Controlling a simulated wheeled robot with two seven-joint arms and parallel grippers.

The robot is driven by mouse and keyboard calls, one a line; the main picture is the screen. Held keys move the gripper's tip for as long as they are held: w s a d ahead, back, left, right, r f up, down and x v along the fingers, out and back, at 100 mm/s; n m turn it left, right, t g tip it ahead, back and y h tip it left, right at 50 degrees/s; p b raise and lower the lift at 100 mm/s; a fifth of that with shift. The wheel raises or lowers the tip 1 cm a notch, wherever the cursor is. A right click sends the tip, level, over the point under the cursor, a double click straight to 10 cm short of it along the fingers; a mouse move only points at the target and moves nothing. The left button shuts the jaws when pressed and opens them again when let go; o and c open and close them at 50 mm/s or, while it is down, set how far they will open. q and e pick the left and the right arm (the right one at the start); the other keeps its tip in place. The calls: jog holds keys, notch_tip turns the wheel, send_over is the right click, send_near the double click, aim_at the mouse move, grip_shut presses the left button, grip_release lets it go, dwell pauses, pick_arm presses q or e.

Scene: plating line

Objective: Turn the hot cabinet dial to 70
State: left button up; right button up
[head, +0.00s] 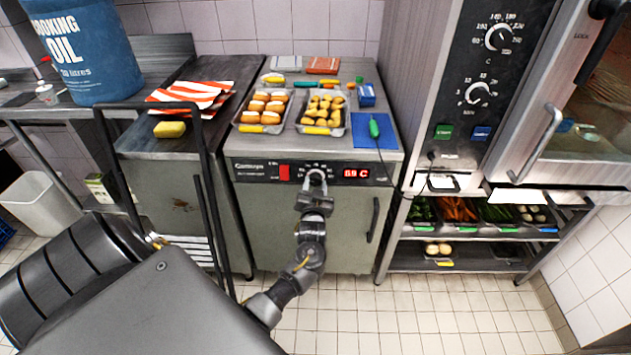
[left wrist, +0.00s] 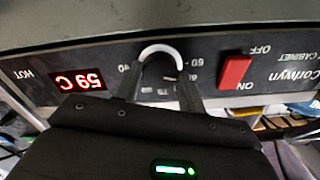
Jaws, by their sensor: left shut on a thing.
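The hot cabinet (head: 300,222) stands in the middle of the head view with a dark control strip along its front top. Its dial (head: 316,174) is on this strip, between a red switch (head: 284,172) and a red lit display (head: 356,173). My left gripper (head: 316,185) is shut on the dial. In the left wrist view the pale dial rim (left wrist: 162,49) shows between the two fingers. The fingers hide the dial's pointer and part of its scale. My right gripper is not in view.
Two food trays (head: 262,127) and a blue mat (head: 376,131) lie on the cabinet top. An oven with several dials (head: 499,37) and a shelf of vegetables stand to the right. A blue oil bucket (head: 84,48) stands on the left. Floor in front is tiled.

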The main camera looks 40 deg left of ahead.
pick_arm(q)
jog(key=shift+r+m+p, duration=0.2)
jog(key=shift+m+p, duration=0.15)
jog(key=shift+m, duration=0.15)
jog(key=shift+m+p, duration=0.3)
jog(key=shift+m, duration=0.2)
jog(key=m+p, duration=0.2)
jog(key=m, duration=0.2)
jog(key=shift+f+p, duration=0.1)
jog(key=shift+p, duration=0.25)
jog(key=shift+m+p, duration=0.45)
jog(key=shift+m, duration=0.45)
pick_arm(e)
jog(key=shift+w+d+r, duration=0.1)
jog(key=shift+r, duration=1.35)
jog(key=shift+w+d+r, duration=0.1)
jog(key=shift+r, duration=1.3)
pick_arm(q)
jog(key=shift+f+m, duration=0.15)
jog(key=shift+m, duration=0.15)
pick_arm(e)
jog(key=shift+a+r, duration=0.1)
pick_arm(q)
jog(key=shift+d, duration=0.1)
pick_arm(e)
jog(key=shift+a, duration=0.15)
pick_arm(q)
jog(key=o, duration=1)
